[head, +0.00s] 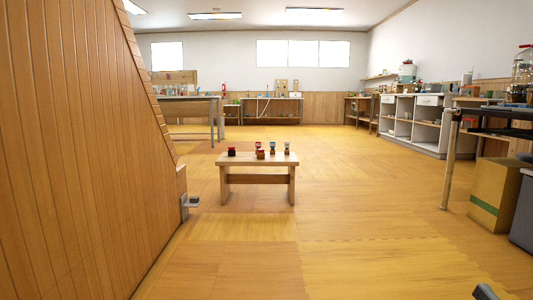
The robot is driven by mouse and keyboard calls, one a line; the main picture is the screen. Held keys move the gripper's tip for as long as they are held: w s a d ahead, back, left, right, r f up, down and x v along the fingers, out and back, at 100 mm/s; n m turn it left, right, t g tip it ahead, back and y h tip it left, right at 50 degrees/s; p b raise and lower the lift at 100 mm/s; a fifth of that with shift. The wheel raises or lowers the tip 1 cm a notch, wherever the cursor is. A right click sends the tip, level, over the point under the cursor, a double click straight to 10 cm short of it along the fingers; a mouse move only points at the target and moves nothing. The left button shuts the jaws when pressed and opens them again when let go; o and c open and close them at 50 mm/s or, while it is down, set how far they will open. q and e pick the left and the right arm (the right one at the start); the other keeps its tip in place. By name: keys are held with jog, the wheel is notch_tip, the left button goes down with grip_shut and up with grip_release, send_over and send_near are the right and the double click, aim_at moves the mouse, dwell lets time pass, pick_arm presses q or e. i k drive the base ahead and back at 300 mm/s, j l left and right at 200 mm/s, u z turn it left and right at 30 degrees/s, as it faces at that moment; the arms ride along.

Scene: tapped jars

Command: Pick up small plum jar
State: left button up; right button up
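Several small jars stand on a low wooden bench in the middle of the head view, some way off across the floor. A dark jar with a red top (232,151) stands apart at the left end of the bench top. Neither gripper shows clearly; only a dark piece, perhaps mine, shows at the bottom right edge.
A slanted wood-panelled wall (70,160) fills the left, with a grey bracket (187,204) at its foot. The floor (330,220) before the wooden bench (257,178) is clear. A cardboard box (495,192) and a dark-topped table (500,126) stand at the right.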

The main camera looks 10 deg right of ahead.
aim_at(231, 151)
jog(key=i+u, duration=0.2)
jog(key=u, duration=0.2)
jog(key=i+l+u, duration=0.15)
jog(key=u, duration=0.25)
jog(key=i+l+u, duration=0.15)
jog(key=i+l, duration=0.2)
jog(key=i+l+u, duration=0.1)
jog(key=i+l, duration=0.2)
jog(key=i+l+u, duration=0.15)
jog(key=i+l, duration=0.15)
jog(key=l, duration=0.2)
jog(key=i+l+u, duration=0.15)
jog(key=i+l, duration=0.4)
jog(key=l, duration=0.15)
jog(key=i+l, duration=0.2)
jog(key=l, duration=0.25)
jog(key=i+l, duration=0.25)
jog(key=l, duration=0.15)
jog(key=i+l, duration=0.25)
jog(key=l, duration=0.15)
jog(key=i+l, duration=0.2)
jog(key=l, duration=0.2)
jog(key=i, duration=0.55)
jog(key=i+l, duration=0.1)
jog(key=l, duration=0.3)
jog(key=i+l, duration=0.1)
jog(key=l, duration=0.3)
